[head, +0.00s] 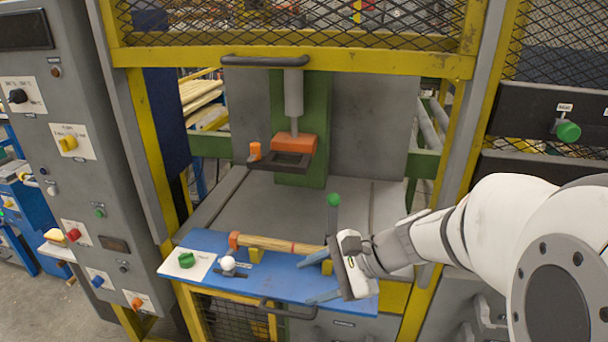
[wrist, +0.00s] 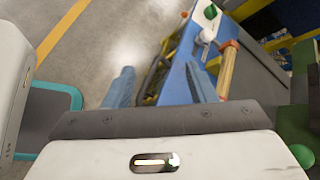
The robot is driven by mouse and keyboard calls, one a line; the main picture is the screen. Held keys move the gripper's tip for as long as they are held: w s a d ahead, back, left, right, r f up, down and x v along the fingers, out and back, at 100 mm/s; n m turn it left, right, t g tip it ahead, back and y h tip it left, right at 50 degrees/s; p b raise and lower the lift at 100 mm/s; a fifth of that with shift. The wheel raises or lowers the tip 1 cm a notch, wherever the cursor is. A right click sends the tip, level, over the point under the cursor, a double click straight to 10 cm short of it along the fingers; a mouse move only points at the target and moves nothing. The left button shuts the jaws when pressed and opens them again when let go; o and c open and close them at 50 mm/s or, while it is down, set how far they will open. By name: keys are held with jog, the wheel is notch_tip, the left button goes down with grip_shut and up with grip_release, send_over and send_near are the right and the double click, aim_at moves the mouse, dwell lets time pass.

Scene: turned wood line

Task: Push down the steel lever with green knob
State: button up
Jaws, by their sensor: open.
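The steel lever (head: 333,217) stands upright near the back right of the blue tabletop, with a round green knob (head: 334,200) on top. Its lower end is hidden behind my gripper's body. My gripper (head: 304,282) is low over the front right of the blue top, fingers pointing left and spread apart with nothing between them. The lever knob is above and behind the gripper body, not between the fingers. In the wrist view my blue fingers (wrist: 160,75) are apart, and a green ball (wrist: 296,137), apparently the lever knob, shows at the right edge.
On the blue top (head: 215,246) are a wooden rod (head: 270,243) on yellow supports, a white ball (head: 228,263) and a green knob (head: 186,260) on a white plate. A dark handle (head: 287,311) juts from the front. Another green knob (head: 568,131) is on the right panel.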

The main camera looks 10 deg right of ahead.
jog(key=w+d+r+m+t+y, duration=0.1)
jog(key=w+d+m+t+y, duration=0.2)
jog(key=w+m, duration=0.35)
jog(key=m+t+h, duration=0.2)
jog(key=m+t, duration=0.6)
send_near(334, 200)
jog(key=w+a+f, duration=0.1)
jog(key=w, duration=0.2)
jog(key=shift+n, duration=0.25)
jog(key=x, duration=0.8)
jog(key=shift+c, duration=0.4)
